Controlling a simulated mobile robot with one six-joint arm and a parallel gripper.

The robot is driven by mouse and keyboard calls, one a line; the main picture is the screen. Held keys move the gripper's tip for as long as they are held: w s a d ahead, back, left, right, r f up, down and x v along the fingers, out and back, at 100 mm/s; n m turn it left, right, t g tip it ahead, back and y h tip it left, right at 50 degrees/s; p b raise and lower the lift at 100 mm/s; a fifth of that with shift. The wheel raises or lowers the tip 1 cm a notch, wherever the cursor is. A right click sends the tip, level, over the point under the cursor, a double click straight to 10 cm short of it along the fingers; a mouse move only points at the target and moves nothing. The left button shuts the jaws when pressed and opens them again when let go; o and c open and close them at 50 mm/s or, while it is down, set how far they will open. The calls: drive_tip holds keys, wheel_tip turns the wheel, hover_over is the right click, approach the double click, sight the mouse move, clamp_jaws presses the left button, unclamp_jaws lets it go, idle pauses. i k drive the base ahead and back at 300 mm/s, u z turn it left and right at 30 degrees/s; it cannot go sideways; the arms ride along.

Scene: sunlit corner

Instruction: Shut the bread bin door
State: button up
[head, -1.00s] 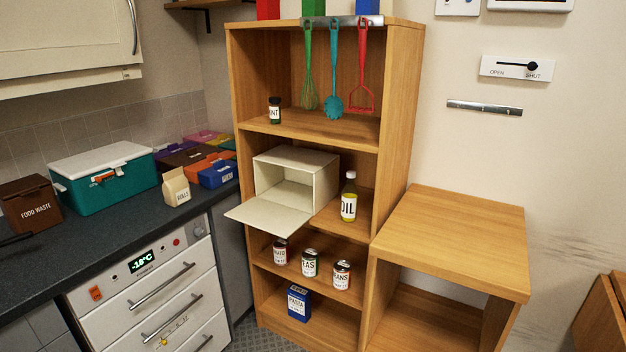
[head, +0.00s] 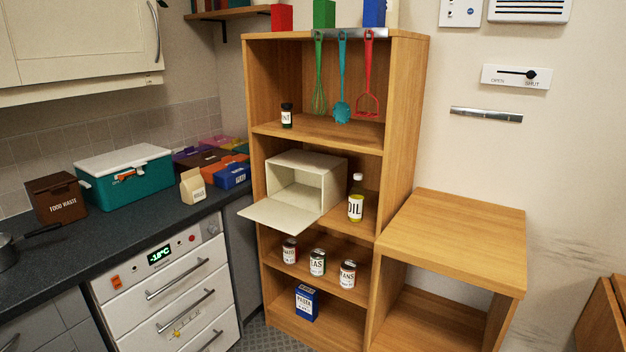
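The cream bread bin (head: 329,183) stands on the middle shelf of the wooden shelf unit, in the head view. Its door (head: 279,216) is hinged down and open, lying roughly level and sticking out past the shelf's front edge. The inside of the bin that shows looks empty. My gripper is not in view.
An oil bottle (head: 356,198) stands right of the bin on the same shelf. Several tins, one of them a middle tin (head: 317,262), stand on the shelf below the door. A dark counter (head: 110,228) lies to the left. A low wooden unit (head: 455,230) stands right.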

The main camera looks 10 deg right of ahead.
sight(291, 220)
drive_tip(key=u, duration=0.2)
drive_tip(key=i, duration=0.95)
drive_tip(key=z, duration=0.6)
drive_tip(key=k, duration=0.15)
drive_tip(key=u, duration=2.65)
drive_tip(key=k, duration=0.2)
drive_tip(key=z, duration=0.2)
